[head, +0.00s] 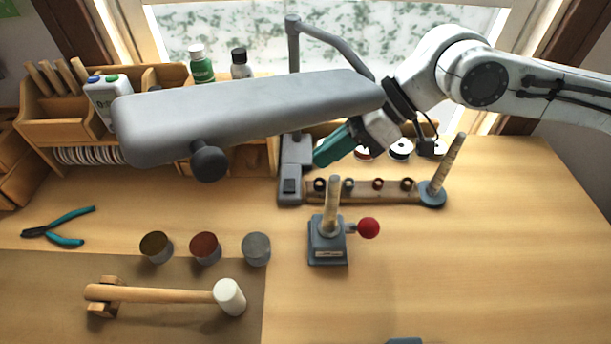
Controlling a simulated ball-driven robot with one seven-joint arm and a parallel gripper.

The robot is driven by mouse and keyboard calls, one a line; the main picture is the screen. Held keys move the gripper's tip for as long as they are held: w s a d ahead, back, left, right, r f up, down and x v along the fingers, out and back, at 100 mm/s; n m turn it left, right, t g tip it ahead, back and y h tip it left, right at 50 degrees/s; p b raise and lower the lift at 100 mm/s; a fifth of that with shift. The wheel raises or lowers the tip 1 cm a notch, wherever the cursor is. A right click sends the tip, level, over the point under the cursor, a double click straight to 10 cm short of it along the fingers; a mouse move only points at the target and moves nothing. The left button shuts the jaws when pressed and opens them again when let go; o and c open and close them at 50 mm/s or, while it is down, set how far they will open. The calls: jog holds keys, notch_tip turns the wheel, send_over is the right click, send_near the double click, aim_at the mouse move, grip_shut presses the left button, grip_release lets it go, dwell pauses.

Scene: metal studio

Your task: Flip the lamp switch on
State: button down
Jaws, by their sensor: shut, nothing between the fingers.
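The grey lamp has a long head (250,112) that stretches across the upper middle of the head view, with a dark knob (208,162) under it. Its post and bent arm rise behind the head, and its base (296,150) stands on the bench. A dark switch (291,186) sits on the front part of the base; whether it is on or off is too small to tell. My gripper (321,158) has teal fingers, shut and empty, pointing down-left. It is just right of the base, above and right of the switch, apparently apart from it.
Tins (256,249), a mallet (230,297) and pliers (60,228) lie left. The bench's right side is clear.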

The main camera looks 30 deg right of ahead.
aim_at(288, 190)
jog(key=x, duration=0.5)
jog(key=shift+a+f, duration=0.15)
jog(key=shift+f, duration=0.9)
